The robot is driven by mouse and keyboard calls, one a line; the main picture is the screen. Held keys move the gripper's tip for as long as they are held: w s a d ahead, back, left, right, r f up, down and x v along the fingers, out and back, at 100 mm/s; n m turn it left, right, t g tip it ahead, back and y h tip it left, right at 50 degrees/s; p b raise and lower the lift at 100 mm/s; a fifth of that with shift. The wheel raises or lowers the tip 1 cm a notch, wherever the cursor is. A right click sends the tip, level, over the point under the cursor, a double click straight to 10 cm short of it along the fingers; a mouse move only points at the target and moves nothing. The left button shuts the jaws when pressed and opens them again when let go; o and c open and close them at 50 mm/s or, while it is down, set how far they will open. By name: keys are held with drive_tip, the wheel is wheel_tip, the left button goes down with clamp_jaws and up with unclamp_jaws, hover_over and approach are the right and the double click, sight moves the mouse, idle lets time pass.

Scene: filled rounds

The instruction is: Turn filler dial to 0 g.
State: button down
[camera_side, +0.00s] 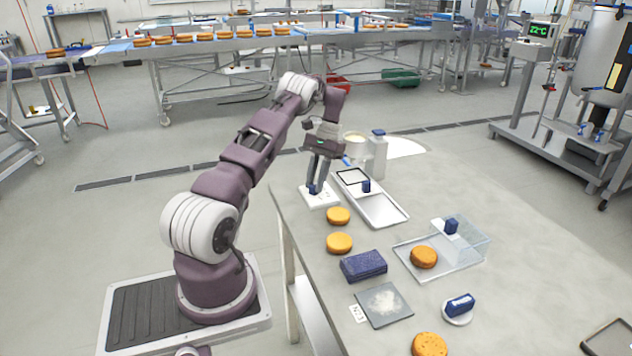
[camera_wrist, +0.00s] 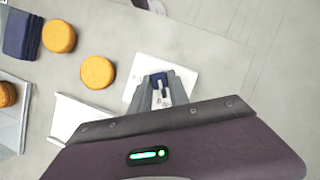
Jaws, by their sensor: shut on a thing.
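The filler dial shows as a small blue knob (camera_side: 314,190) on a white plate (camera_side: 321,201) at the table's far left corner. In the wrist view the blue knob (camera_wrist: 157,79) is between my fingers, above the white plate (camera_wrist: 188,68). My gripper (camera_side: 316,181) points down over the plate and is shut on the knob; it also shows in the wrist view (camera_wrist: 161,92). The fingers hide part of the knob. Marks on the plate are too small to read, so I cannot tell the dial's setting.
A metal tray (camera_side: 384,211) with a blue-handled part stands just right of the plate. Orange rounds (camera_side: 338,215), a dark blue block (camera_side: 363,265) and a clear tray (camera_side: 475,250) lie nearer. A white bottle (camera_side: 377,158) stands behind. The table's right middle is clear.

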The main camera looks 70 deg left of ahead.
drive_tip(key=n+t+h, duration=0.1)
drive_tip(key=n, duration=0.3)
drive_tip(key=shift+a, duration=0.1)
drive_tip(key=shift+s+n+t+h, duration=0.15)
drive_tip(key=shift+n+t, duration=0.3)
drive_tip(key=shift+n, duration=0.65)
drive_tip(key=shift+s+n+t+h, duration=0.1)
drive_tip(key=shift+n+t+h, duration=0.25)
drive_tip(key=shift+n, duration=0.75)
drive_tip(key=c, duration=1.2)
unclamp_jaws()
drive_tip(key=shift+c, duration=0.2)
drive_tip(key=shift+n, duration=0.3)
drive_tip(key=v, duration=0.6)
drive_tip(key=shift+a, duration=0.3)
drive_tip(key=shift+r, duration=0.5)
drive_tip(key=shift+r, duration=0.1)
